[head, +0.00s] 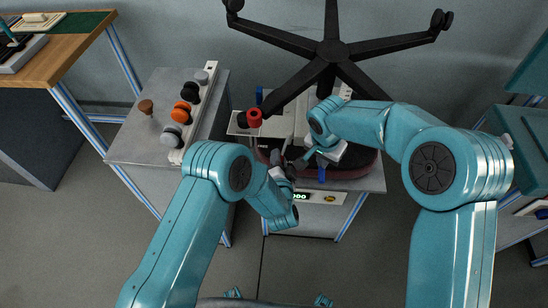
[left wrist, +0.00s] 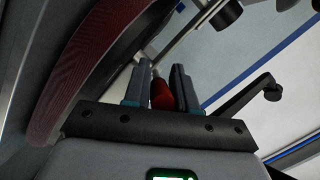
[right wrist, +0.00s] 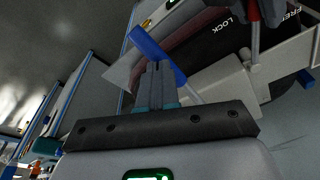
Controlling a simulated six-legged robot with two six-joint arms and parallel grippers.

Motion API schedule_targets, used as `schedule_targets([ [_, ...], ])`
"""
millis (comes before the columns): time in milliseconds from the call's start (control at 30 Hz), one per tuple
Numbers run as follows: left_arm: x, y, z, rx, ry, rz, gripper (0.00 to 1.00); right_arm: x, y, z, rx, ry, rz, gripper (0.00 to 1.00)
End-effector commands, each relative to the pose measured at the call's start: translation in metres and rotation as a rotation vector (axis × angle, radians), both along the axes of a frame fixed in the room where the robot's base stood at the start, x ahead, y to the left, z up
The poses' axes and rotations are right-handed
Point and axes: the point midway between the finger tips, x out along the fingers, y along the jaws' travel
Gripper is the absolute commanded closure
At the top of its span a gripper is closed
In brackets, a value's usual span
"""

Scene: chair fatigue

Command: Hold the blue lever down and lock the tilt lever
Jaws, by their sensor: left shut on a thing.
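The blue lever (right wrist: 150,42) crosses over the fingertips of my right gripper (right wrist: 157,72) in the right wrist view. That gripper looks shut, its fingers close together, by the lever; contact is unclear. In the head view my right gripper (head: 316,157) is at the upturned seat. My left gripper (left wrist: 160,88) is shut on the red-tipped tilt lever (left wrist: 160,95). The red lever (right wrist: 253,12) also shows in the right wrist view, between the printed words LOCK and FREE. In the head view my left gripper (head: 284,164) is left of the right one, and the levers are mostly hidden.
The chair's black star base (head: 333,50) points up above the seat. A red cylinder (head: 254,118) sits left of the mechanism. A grey cabinet (head: 138,150) at left holds a strip of knobs (head: 189,112). A wooden-topped bench (head: 66,45) stands far left.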

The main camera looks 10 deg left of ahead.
Motion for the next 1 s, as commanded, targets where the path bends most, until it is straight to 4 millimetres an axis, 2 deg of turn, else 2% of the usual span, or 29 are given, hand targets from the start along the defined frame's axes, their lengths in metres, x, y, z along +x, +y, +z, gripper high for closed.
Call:
schedule_targets([
  [567, 0.001, -0.005, 0.003, -0.004, -0.011, 0.037, 1.0, -0.002, 0.001, -0.004, 0.0, 0.008, 0.001, 1.0],
  [600, 0.001, -0.005, 0.004, -0.004, -0.011, 0.037, 0.68, -0.002, 0.001, -0.004, 0.0, 0.008, 0.001, 1.0],
  [867, 0.0, -0.004, 0.002, -0.003, -0.006, 0.038, 0.66, -0.002, 0.0, -0.004, -0.001, 0.007, 0.001, 1.0],
  [1000, -0.011, -0.007, 0.004, -0.003, -0.004, 0.037, 0.66, -0.002, 0.0, -0.004, -0.001, 0.007, 0.001, 1.0],
])
